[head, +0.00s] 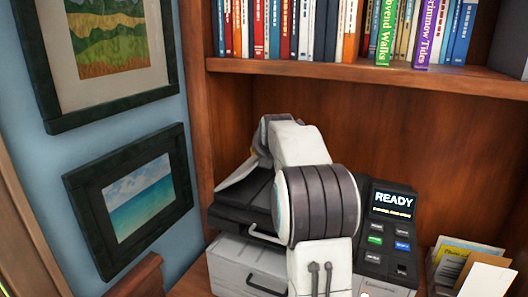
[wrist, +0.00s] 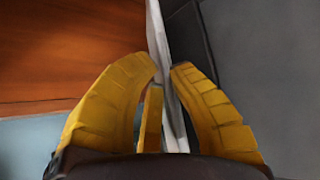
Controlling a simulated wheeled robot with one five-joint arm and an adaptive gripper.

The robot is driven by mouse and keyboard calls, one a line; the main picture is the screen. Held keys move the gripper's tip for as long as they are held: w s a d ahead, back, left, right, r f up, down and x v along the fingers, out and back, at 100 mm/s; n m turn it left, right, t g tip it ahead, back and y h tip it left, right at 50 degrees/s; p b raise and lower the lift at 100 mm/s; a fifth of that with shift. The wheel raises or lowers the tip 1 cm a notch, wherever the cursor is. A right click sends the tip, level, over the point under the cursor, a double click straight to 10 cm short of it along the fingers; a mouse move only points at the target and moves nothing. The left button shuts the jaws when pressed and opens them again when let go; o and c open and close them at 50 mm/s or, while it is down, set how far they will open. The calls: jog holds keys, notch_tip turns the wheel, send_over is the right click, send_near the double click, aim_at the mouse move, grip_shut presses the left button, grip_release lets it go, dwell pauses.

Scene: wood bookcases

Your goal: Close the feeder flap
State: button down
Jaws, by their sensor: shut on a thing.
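The printer (head: 245,262) stands on the lower shelf, grey below with a dark upper part. The feeder flap (head: 238,172) shows as a pale, tilted panel at its upper left, partly behind my arm. In the wrist view the flap (wrist: 158,35) is a thin white edge seen nearly edge-on. My gripper (wrist: 163,74) has its yellow fingers on both sides of that edge and is shut on it. In the head view my arm hides most of the gripper and the flap's right part.
The printer's control panel (head: 391,215) reads READY, right of my arm. A holder with papers and cards (head: 470,262) stands at the lower right. A bookshelf board (head: 350,72) with books runs above. The bookcase side and framed pictures (head: 137,198) are left.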

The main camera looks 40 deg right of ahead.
jog(key=c, duration=1.7)
grip_release()
jog(key=shift+f, duration=0.35)
jog(key=o, duration=0.5)
jog(key=shift+r, duration=0.2)
